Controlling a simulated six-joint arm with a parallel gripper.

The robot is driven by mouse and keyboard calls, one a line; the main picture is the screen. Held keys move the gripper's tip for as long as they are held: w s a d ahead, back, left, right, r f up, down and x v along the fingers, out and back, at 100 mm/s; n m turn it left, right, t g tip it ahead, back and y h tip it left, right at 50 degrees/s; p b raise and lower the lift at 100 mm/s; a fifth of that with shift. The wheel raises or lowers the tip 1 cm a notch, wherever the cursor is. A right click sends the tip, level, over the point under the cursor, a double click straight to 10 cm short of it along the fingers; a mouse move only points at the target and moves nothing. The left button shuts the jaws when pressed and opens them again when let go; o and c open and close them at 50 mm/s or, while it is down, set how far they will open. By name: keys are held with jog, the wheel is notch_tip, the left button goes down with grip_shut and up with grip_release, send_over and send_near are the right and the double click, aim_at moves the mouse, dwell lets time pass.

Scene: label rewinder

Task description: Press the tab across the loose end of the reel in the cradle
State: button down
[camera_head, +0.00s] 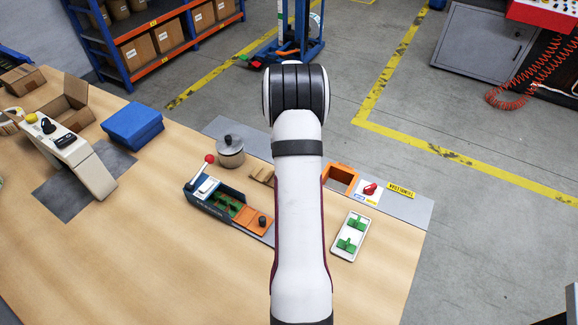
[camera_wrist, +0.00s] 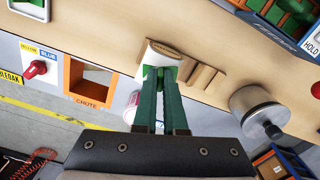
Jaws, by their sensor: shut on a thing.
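In the wrist view, a pale reel (camera_wrist: 165,49) with a brownish face sits at the table edge, beside tan wooden blocks (camera_wrist: 205,78) that look like the cradle. My gripper (camera_wrist: 160,73) points at it, with its two green fingers drawn together at the reel's near side. A small brighter green piece, probably the tab, shows between the fingertips, mostly hidden by them. I cannot tell whether it touches the reel, and the loose end cannot be made out. In the head view my arm hides the gripper and reel; part of the tan cradle (camera_head: 262,174) shows left of it.
A machine (camera_head: 230,208) with a red-knobbed lever stands left of my arm, near a metal pot (camera_head: 230,151) with a dark knob. Right are an orange chute (camera_head: 341,178), a red switch (camera_head: 370,189) and a white tray (camera_head: 350,237) holding green pieces. The table's front is clear.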

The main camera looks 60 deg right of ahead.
dwell(0.3)
jog(key=c, duration=0.9)
grip_release()
notch_tip(320, 180, up, 16)
jog(key=w+a+r+n, duration=0.1)
jog(key=w+a+r, duration=0.1)
jog(key=a, duration=0.5)
jog(key=w+a+r+n, duration=0.1)
jog(key=w+a, duration=0.2)
jog(key=a, duration=0.4)
jog(key=s+a+n+y, duration=0.15)
jog(key=s+a, duration=0.25)
jog(key=a, duration=0.7)
jog(key=s+a+n, duration=0.3)
jog(key=s+a, duration=0.1)
jog(key=a, duration=0.8)
jog(key=s+a+f, duration=0.1)
jog(key=s+a, duration=0.1)
jog(key=s+a+f+n, duration=0.1)
jog(key=s+a, duration=0.1)
jog(key=s, duration=0.1)
jog(key=s+a+f+n, duration=0.1)
jog(key=s+a, duration=0.1)
jog(key=s, duration=0.1)
jog(key=shift+f, duration=0.25)
